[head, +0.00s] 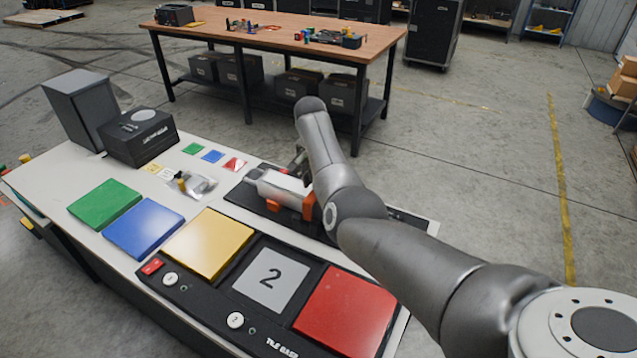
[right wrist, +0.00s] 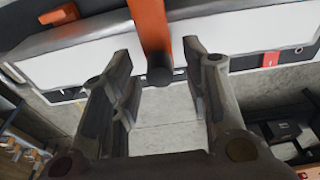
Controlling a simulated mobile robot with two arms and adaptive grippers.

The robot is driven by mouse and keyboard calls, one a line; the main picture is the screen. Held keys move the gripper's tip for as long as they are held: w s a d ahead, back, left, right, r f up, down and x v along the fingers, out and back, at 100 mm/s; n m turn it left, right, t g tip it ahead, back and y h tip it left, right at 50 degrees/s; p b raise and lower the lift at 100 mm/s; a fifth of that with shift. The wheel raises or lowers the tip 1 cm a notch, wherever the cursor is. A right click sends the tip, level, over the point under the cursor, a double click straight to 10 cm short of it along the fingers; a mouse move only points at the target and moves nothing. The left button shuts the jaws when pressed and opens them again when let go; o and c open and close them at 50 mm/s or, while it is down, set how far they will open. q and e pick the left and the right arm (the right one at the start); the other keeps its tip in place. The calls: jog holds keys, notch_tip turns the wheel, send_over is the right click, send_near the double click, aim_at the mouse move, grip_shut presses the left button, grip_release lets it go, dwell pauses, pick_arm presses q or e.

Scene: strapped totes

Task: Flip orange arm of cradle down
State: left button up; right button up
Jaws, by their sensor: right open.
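The cradle (head: 283,184) is a white and grey body with orange parts, lying on the dark panel at the right part of the bench. Its orange arm (right wrist: 149,27) shows in the right wrist view as an orange bar with a dark round end. My right gripper (right wrist: 157,58) is open, with one finger on each side of the orange arm and gaps visible, so it is not clamped. In the head view the right gripper (head: 299,163) is mostly hidden behind my own arm, at the far side of the cradle. My left gripper is not in view.
A wooden table (head: 225,30) stands beyond, with clear floor between.

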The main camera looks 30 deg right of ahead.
notch_tip(320, 180, up, 10)
jog(key=a, duration=0.1)
jog(key=shift+s+a+r, duration=0.2)
jog(key=shift+s, duration=0.2)
dwell(0.3)
